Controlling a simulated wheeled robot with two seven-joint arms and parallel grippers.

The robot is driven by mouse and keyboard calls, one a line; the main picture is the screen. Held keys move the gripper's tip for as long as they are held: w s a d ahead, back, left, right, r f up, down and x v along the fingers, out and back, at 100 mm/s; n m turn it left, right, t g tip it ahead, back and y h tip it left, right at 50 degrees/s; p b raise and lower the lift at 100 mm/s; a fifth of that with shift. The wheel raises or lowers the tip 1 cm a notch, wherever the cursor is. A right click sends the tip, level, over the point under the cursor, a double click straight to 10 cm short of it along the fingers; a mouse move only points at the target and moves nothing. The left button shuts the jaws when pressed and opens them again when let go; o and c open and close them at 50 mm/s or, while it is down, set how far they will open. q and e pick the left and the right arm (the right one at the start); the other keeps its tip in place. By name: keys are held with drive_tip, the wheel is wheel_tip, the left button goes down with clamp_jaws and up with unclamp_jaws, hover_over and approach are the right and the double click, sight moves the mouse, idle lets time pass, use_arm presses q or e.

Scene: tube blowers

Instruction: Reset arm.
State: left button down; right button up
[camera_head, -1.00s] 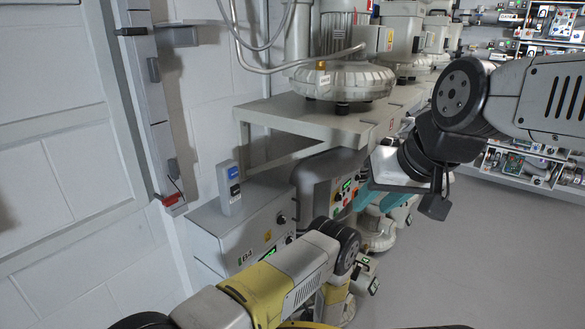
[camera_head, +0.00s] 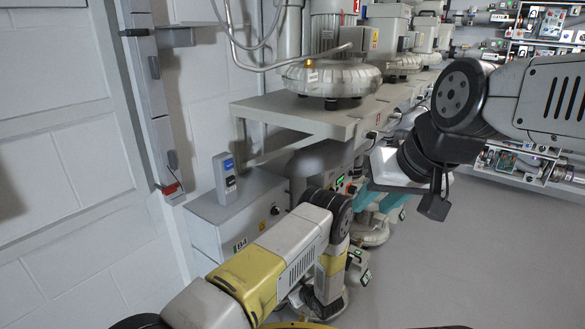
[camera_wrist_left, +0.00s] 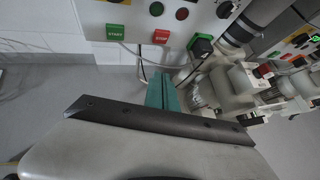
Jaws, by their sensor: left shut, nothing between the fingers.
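My left arm (camera_head: 275,265), white and yellow, comes in from the lower left in the head view and bends down beside a control cabinet. Its gripper tips are not clear there. In the left wrist view, the teal fingers of my left gripper (camera_wrist_left: 162,92) are together with nothing between them, in front of a panel with start and stop buttons. My right arm (camera_head: 535,98) comes in from the right. My right gripper (camera_head: 379,198) points down and away, its teal fingers apart below a pale palm, with nothing seen between them.
A grey cabinet (camera_head: 225,222) with a blue-marked box (camera_head: 224,172) stands by the left wall. A metal bench (camera_head: 285,118) carries blowers (camera_head: 332,77). Shelves of small parts (camera_head: 545,30) stand at the back right. The grey floor (camera_head: 500,240) at the right is clear.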

use_arm(q)
drive_tip(key=a+r+n+g, duration=0.2)
drive_tip(key=a+r+n, duration=0.25)
drive_tip(key=r, duration=0.65)
drive_tip(key=s+a+r+n+g+y, duration=0.15)
drive_tip(key=a+r+n, duration=0.3)
drive_tip(key=r, duration=0.65)
drive_tip(key=a+r+n+g, duration=0.2)
drive_tip(key=a+r+n, duration=0.25)
drive_tip(key=r, duration=0.65)
drive_tip(key=s+a+r+n+g+h, duration=0.1)
drive_tip(key=s+a+r+n+h, duration=0.3)
drive_tip(key=s+r+n, duration=0.55)
drive_tip(key=s+d+r+n+t+h, duration=0.3)
drive_tip(key=s+d+r+n+h, duration=0.1)
drive_tip(key=s+r, duration=1)
drive_tip(key=s+h, duration=0.1)
drive_tip(key=s, duration=0.2)
drive_tip(key=shift+s+r+n+h, duration=0.15)
drive_tip(key=shift+s+n+h, duration=0.15)
drive_tip(key=shift+h, duration=0.05)
